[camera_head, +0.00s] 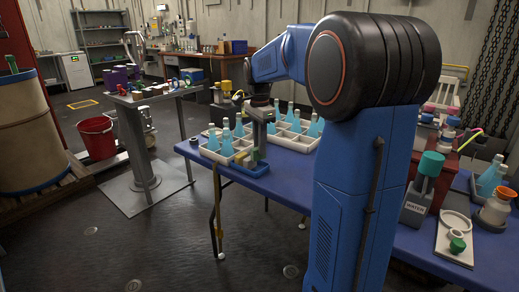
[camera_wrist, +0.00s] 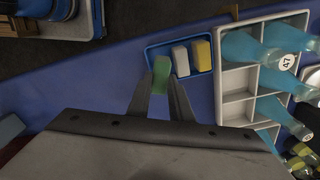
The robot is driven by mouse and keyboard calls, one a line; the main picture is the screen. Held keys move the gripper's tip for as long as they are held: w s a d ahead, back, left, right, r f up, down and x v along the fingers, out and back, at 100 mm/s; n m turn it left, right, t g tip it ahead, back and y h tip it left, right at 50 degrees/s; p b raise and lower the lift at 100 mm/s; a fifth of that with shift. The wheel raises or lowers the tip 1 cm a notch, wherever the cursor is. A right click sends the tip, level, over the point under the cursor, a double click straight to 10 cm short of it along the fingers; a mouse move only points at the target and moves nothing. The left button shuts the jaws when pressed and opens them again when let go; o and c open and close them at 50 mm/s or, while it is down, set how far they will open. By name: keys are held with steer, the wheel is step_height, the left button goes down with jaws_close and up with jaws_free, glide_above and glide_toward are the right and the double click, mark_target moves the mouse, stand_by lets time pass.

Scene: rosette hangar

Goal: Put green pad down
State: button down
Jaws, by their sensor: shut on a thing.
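My gripper (camera_wrist: 163,92) is shut on a green pad (camera_wrist: 161,70), one finger on each side of it. The pad lines up with the left part of a small blue tray (camera_wrist: 151,48). I cannot tell whether it touches the tray floor. A white pad (camera_wrist: 181,61) and a yellow pad (camera_wrist: 202,56) lie side by side in the tray, to the right of the green one. In the head view the tray (camera_head: 250,171) lies at the near left end of the blue table, and my gripper (camera_head: 260,142) points down over it.
A white divided crate (camera_wrist: 235,78) with blue bottles stands right beside the tray; some compartments are empty. The blue table's edge (camera_head: 275,196) runs close in front of the tray. A grey pedestal stand (camera_head: 145,150) stands off to the left.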

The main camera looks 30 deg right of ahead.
steer(key=shift+f, duration=0.8)
steer(key=shift+f, duration=0.6)
steer(key=c, duration=1.6)
jaws_free()
steer(key=shift+r, duration=0.15)
step_height(320, 180, up, 12)
steer(key=s+a+n+t, duration=0.1)
steer(key=s+a+n, duration=0.4)
steer(key=s+a, duration=0.25)
steer(key=s+a+f+n+t, duration=0.1)
steer(key=s+a+f+n, duration=0.2)
steer(key=s, duration=0.4)
steer(key=s+a+f+n+t, duration=0.1)
steer(key=s+a+f+n, duration=0.2)
steer(key=s+f+n, duration=0.3)
steer(key=s+a+f+n+t, duration=0.1)
steer(key=s+f+n, duration=0.3)
steer(key=s+f, duration=0.4)
steer(key=shift+s+a+f+n+t, duration=0.15)
steer(key=shift+s+a+n+t, duration=0.2)
steer(key=shift+s+a, duration=0.55)
